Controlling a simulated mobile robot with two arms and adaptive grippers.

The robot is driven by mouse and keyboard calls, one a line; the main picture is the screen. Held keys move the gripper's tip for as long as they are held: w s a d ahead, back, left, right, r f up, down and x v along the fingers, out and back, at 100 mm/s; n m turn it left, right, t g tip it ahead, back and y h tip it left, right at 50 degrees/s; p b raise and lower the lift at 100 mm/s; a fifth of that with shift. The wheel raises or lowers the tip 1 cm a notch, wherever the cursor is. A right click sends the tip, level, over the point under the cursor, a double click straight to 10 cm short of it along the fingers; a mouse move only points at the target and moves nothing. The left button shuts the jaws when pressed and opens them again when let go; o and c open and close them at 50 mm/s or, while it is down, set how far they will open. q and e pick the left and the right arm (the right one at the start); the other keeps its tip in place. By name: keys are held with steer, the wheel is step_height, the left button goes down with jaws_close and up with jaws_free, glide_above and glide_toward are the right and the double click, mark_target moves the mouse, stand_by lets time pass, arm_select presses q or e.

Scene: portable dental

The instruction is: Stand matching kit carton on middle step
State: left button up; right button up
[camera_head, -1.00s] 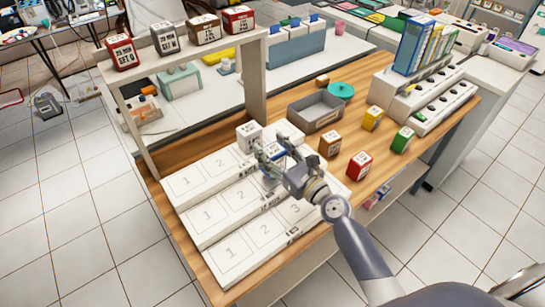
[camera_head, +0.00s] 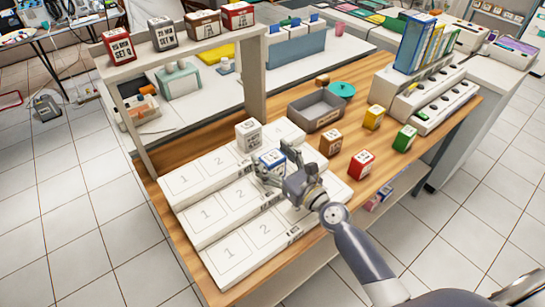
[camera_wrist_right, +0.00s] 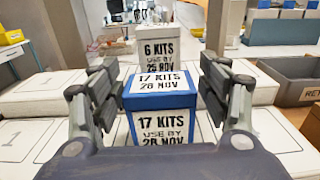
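In the right wrist view the blue carton (camera_wrist_right: 161,110) reads "17 KITS" and "USE BY 28 NOV". My right gripper (camera_head: 274,163) is open, with one finger on each side of the blue carton and small gaps visible. A grey-white carton (camera_head: 249,135) stands on the back step behind it; its label reads "6 KITS, USE BY 25 NOV" in the wrist view (camera_wrist_right: 158,50). My left gripper is not in view.
Brown (camera_head: 330,142), yellow (camera_head: 373,117), red (camera_head: 360,164) and green (camera_head: 404,138) cartons stand to the right on the wooden table. A grey tray (camera_head: 315,111) lies behind them. A raised shelf (camera_head: 185,52) with several cartons spans the back left. The front step (camera_head: 232,252) is mostly bare.

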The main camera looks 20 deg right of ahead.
steer(key=shift+r, duration=0.25)
steer(key=shift+s+d+f, duration=0.1)
steer(key=shift+s+f, duration=0.1)
steer(key=shift+s, duration=0.1)
steer(key=b+v, duration=0.2)
steer(key=v, duration=0.9)
steer(key=shift+s+r+b, duration=0.2)
steer(key=shift+b, duration=0.15)
